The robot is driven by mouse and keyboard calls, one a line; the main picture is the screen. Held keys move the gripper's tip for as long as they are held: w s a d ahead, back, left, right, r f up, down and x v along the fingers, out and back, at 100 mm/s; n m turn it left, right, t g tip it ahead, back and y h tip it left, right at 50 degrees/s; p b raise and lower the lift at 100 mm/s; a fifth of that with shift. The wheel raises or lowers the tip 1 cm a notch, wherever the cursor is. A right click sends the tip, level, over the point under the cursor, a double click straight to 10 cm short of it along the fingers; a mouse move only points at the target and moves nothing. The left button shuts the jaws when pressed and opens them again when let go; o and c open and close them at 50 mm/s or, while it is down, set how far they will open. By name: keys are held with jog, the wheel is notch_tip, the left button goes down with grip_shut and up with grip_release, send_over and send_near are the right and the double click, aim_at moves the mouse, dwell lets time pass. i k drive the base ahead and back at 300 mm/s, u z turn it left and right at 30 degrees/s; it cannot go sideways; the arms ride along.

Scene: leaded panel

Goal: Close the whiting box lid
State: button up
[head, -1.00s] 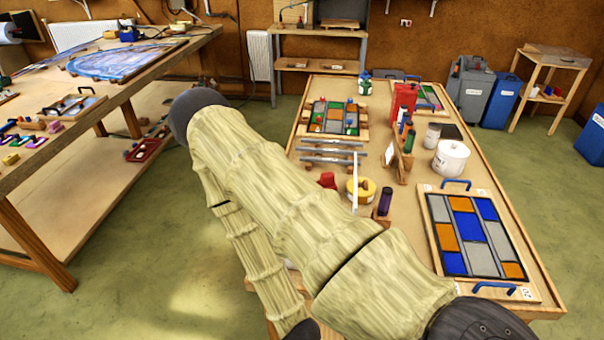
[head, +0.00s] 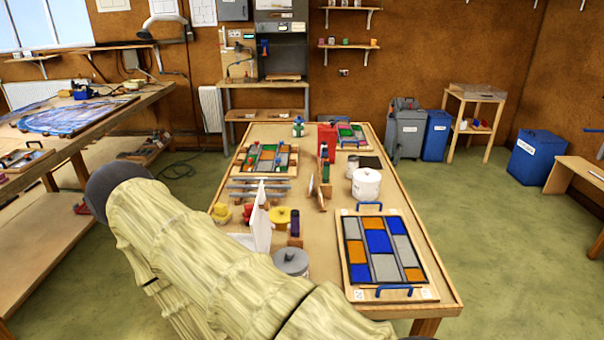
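A white box, which looks like the whiting box (head: 241,239), stands on the near left part of the long bench, partly hidden behind my sleeved arm. Its white lid (head: 262,222) stands raised, close to upright, at the box's right side, so the box is open. My arm crosses the lower left of the head view in front of the bench. My gripper is not in view, so its place relative to the lid cannot be told.
Close by the lid stand a yellow tub (head: 281,217), a grey-lidded pot (head: 291,262) and a dark purple bottle (head: 295,223). A leaded panel in a wooden tray (head: 348,283) lies to the right, with a white bucket (head: 366,184) behind it.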

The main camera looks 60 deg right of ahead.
aim_at(262, 230)
jog(key=k, duration=0.25)
jog(key=z, duration=1.45)
jog(key=i, duration=1)
jog(key=u, duration=0.05)
